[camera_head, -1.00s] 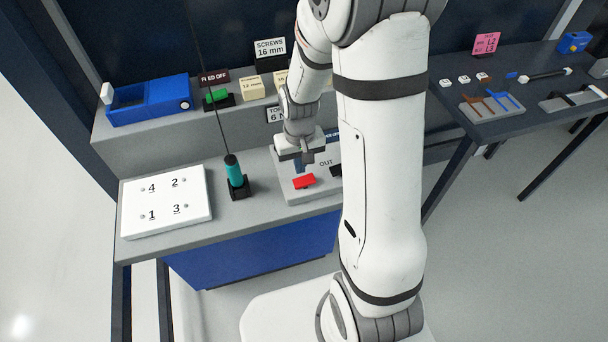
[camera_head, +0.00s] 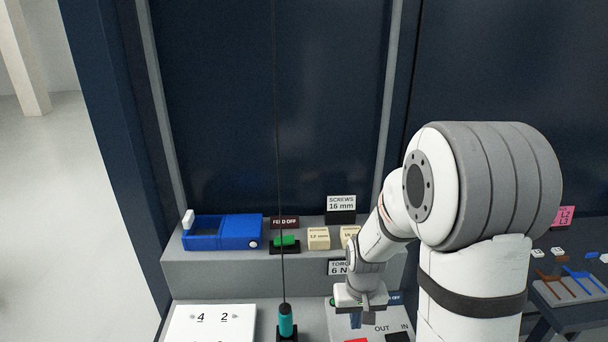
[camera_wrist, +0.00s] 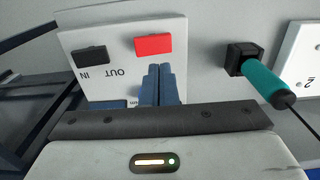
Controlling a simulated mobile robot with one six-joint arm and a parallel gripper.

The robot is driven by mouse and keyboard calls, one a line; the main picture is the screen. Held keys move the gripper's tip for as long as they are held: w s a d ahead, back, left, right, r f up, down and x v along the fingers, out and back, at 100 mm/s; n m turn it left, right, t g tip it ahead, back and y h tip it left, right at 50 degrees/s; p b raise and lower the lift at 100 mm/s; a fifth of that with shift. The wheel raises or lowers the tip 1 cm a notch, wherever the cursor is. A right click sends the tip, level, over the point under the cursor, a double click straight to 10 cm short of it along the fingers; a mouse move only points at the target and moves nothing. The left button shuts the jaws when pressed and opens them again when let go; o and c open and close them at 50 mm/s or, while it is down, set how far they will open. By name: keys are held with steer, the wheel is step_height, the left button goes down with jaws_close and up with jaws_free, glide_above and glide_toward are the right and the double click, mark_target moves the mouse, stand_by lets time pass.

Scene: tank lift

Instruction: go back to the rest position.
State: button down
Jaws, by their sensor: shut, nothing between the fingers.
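My gripper (camera_head: 356,321) is shut and empty. It hangs just over the grey panel (camera_head: 338,323) marked OUT and IN. In the wrist view its two blue fingers (camera_wrist: 158,84) lie together, pointing toward the panel (camera_wrist: 116,60), with a red block (camera_wrist: 154,44) just beyond their tips and a black block (camera_wrist: 91,55) to the left. Contact with the panel cannot be told. In the head view the red block (camera_head: 357,340) is cut by the bottom edge. My arm hides part of the bench at the right.
A teal-handled tool (camera_head: 287,322) stands upright in a black holder, its thin shaft rising high. A white numbered plate (camera_head: 190,324) is at left. A dark wall stands behind.

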steer(key=s+r+t, duration=0.3)
steer(key=s+r, duration=1.1)
steer(key=r, duration=0.4)
